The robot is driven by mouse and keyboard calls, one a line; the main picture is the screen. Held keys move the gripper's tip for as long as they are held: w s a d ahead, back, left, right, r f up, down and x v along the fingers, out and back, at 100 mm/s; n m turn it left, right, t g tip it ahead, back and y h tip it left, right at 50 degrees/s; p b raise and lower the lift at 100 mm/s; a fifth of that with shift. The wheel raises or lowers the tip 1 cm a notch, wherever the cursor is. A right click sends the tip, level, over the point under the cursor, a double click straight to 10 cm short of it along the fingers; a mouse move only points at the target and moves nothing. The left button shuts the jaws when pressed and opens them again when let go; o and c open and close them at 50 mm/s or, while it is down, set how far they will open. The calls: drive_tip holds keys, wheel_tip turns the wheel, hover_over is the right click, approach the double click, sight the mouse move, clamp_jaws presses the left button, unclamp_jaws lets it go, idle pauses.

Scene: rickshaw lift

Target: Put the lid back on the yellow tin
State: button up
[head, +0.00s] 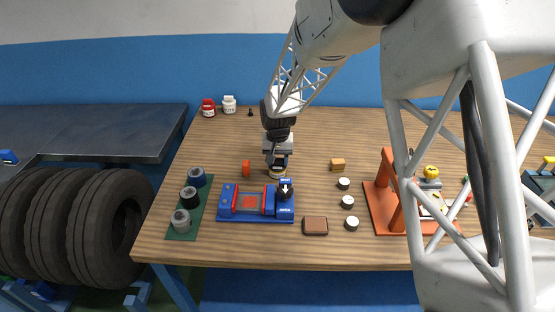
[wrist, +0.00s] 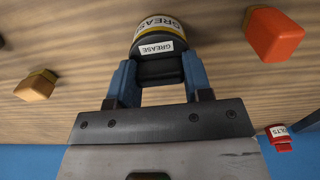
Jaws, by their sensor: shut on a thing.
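The yellow tin (head: 278,172) stands on the wooden table, directly below my gripper (head: 277,158) in the head view. In the wrist view the tin (wrist: 160,22) shows its yellow band and a white GREASE label. The black lid (wrist: 160,47), with its own GREASE label, is between the blue fingers of my gripper (wrist: 159,72), which is shut on it. The lid lines up with the tin at its top end. I cannot tell whether it is seated or just above the rim.
An orange block (head: 246,168) and a tan block (head: 337,164) flank the tin. A blue fixture (head: 228,203) lies in front. Several white-topped cylinders (head: 348,202) and an orange stand (head: 385,212) are to the right. Red (head: 208,108) and white (head: 229,104) jars stand at the back.

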drive_tip(key=o, duration=1)
drive_tip(key=shift+c, duration=0.2)
drive_tip(key=shift+o, duration=0.4)
drive_tip(key=o, duration=0.4)
drive_tip(key=shift+r, duration=0.15)
drive_tip(key=shift+r, duration=3.35)
drive_tip(key=shift+c, duration=0.3)
